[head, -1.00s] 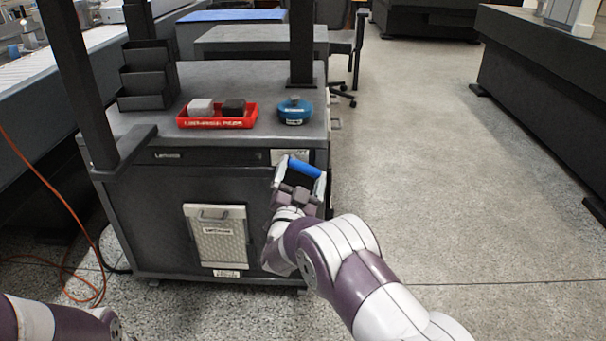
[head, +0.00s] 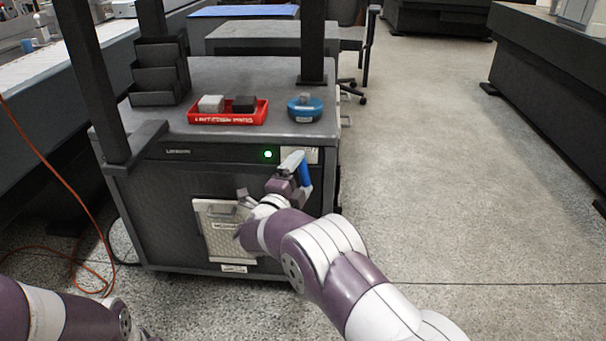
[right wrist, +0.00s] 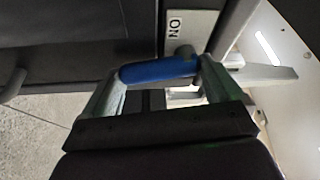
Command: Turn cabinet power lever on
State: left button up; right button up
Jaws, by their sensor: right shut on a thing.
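The dark cabinet (head: 160,205) stands ahead, with a small green light (head: 267,154) lit on its front strip. The power lever has a blue handle (head: 306,174) at the cabinet's upper right front; it stands steeply in the head view. My right gripper (head: 297,171) is shut on this handle. In the right wrist view the blue handle (right wrist: 158,69) runs between the two fingers, beside a plate (right wrist: 187,28) marked ON. The gripper partly hides the lever's mount. Only part of my left arm shows at lower left; its gripper is out of frame.
On the cabinet top are a red tray (head: 228,119) with two blocks, a blue round container (head: 305,109) and a black stepped rack (head: 160,72). A pale hatch (head: 222,240) is on the front. An orange cable (head: 52,172) hangs left. Floor at right is clear.

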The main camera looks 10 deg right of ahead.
jog(key=shift+a+f+m+g, duration=0.15)
jog(key=shift+a+m+g, duration=0.2)
jog(key=shift+m, duration=0.65)
jog(key=o, duration=1.2)
jog(key=shift+y, duration=0.3)
jog(key=shift+c, duration=0.2)
jog(key=p+v, duration=0.6)
jog(key=v, duration=0.6)
jog(key=shift+s+a, duration=0.2)
jog(key=shift+a, duration=0.05)
